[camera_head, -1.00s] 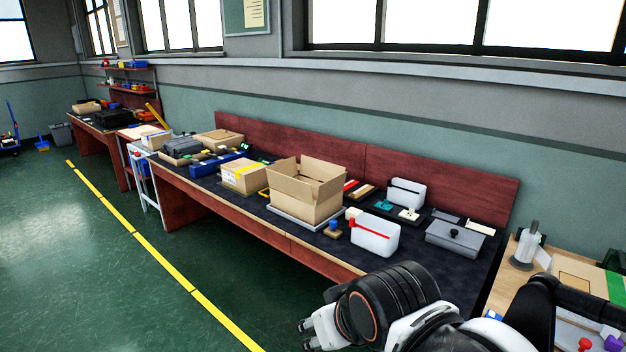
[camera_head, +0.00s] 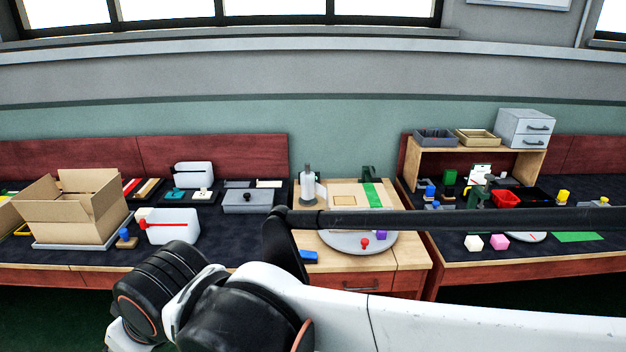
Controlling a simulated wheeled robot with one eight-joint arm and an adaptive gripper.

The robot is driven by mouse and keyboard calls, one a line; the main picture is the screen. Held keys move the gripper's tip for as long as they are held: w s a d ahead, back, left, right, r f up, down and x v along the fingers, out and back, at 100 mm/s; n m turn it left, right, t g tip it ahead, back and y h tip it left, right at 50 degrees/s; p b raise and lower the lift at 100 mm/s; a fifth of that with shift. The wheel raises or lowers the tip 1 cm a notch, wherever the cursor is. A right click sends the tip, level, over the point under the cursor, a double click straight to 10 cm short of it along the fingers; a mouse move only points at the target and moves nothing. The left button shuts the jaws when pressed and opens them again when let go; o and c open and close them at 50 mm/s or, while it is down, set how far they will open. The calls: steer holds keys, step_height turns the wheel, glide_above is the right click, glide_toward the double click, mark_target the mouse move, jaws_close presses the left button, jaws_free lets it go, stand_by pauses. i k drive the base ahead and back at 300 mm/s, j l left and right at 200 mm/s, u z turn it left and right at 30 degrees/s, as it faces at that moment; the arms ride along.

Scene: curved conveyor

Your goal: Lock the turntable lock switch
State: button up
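The turntable (camera_head: 340,242) is a round grey disc near the front of a light wooden table in the middle of the view. My dark arm link crosses in front of its back part. A red knob-like piece (camera_head: 365,243) and a purple block (camera_head: 382,234) show on it. A small blue piece (camera_head: 309,257) lies at the table's front, left of the disc; I cannot tell whether it is the lock switch. My gripper (camera_head: 122,336) shows only as a pale part at the lower left, well away from the turntable. Its fingers cannot be made out.
On the left bench are an open cardboard box (camera_head: 70,212), a white container with a red stripe (camera_head: 170,227) and a grey case (camera_head: 247,200). The right bench holds a shelf (camera_head: 470,147), a red bin (camera_head: 505,198) and small blocks. My arm fills the lower foreground.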

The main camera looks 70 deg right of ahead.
mark_target(306, 254)
steer(key=k+l+z, duration=0.15)
steer(key=z, duration=0.25)
steer(key=k+l+z, duration=0.1)
steer(key=l+z, duration=0.3)
steer(key=k+l, duration=0.15)
steer(key=l, duration=0.3)
steer(key=k+l+z, duration=0.15)
steer(key=l, duration=0.25)
steer(key=k+l, duration=0.1)
steer(key=l, duration=0.35)
steer(key=k+l+z, duration=0.1)
steer(key=l, duration=0.35)
steer(key=k+l+z, duration=0.1)
steer(key=l, duration=0.4)
steer(key=i+j+u, duration=0.15)
steer(key=i, duration=0.35)
steer(key=i+j+u, duration=0.15)
steer(key=i, duration=0.35)
steer(key=j, duration=0.1)
